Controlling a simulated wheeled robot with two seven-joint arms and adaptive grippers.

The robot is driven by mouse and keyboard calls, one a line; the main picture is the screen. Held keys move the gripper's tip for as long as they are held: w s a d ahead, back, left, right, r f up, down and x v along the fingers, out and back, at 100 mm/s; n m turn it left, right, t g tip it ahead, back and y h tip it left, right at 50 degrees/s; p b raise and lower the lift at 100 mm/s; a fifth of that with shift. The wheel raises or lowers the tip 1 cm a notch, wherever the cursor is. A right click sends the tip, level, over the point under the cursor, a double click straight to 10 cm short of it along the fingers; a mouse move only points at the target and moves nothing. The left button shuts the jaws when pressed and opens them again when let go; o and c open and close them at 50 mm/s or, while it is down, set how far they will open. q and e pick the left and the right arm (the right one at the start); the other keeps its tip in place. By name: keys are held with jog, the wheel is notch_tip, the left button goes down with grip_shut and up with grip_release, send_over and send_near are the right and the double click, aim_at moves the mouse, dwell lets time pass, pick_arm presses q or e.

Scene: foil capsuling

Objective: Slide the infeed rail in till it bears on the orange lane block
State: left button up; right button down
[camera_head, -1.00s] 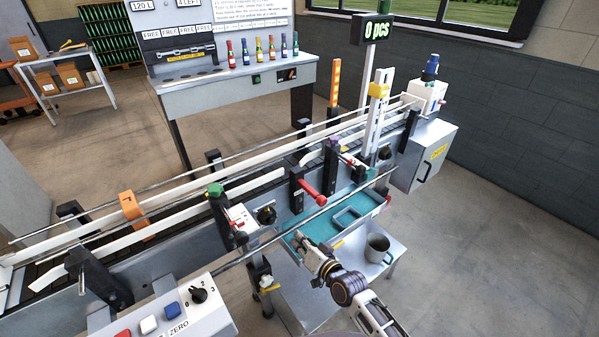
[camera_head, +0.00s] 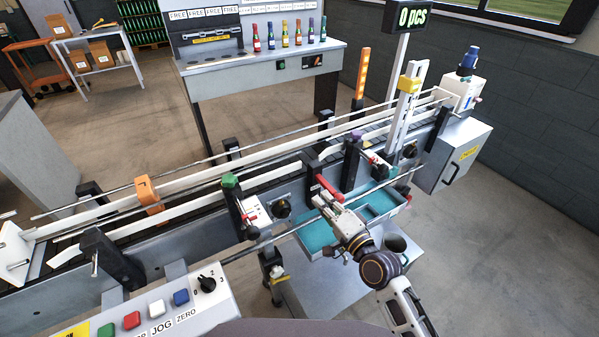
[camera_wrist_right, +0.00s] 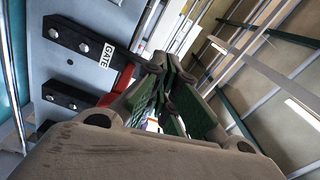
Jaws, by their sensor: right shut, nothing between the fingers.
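The orange lane block (camera_head: 150,194) stands across the conveyor lane at the left. Long white rails run along the lane, a near one (camera_head: 185,208) and a far one (camera_head: 235,168); I cannot tell which is the infeed rail, or whether one touches the block. My right gripper (camera_head: 320,201) is shut and empty at the conveyor's front side, close below a red handle (camera_head: 328,186). In the right wrist view the gripper's fingers (camera_wrist_right: 165,90) are together near a red part beside the GATE label (camera_wrist_right: 96,53). My left gripper is out of view.
A button panel (camera_head: 165,313) fills the front left.

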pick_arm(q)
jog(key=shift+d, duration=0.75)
pick_arm(e)
jog(key=shift+m, duration=1.2)
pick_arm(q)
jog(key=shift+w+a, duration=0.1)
pick_arm(e)
jog(key=shift+w+a, duration=0.1)
send_near(294, 167)
jog(key=shift+p+x, duration=0.6)
jog(key=shift+x, duration=2.8)
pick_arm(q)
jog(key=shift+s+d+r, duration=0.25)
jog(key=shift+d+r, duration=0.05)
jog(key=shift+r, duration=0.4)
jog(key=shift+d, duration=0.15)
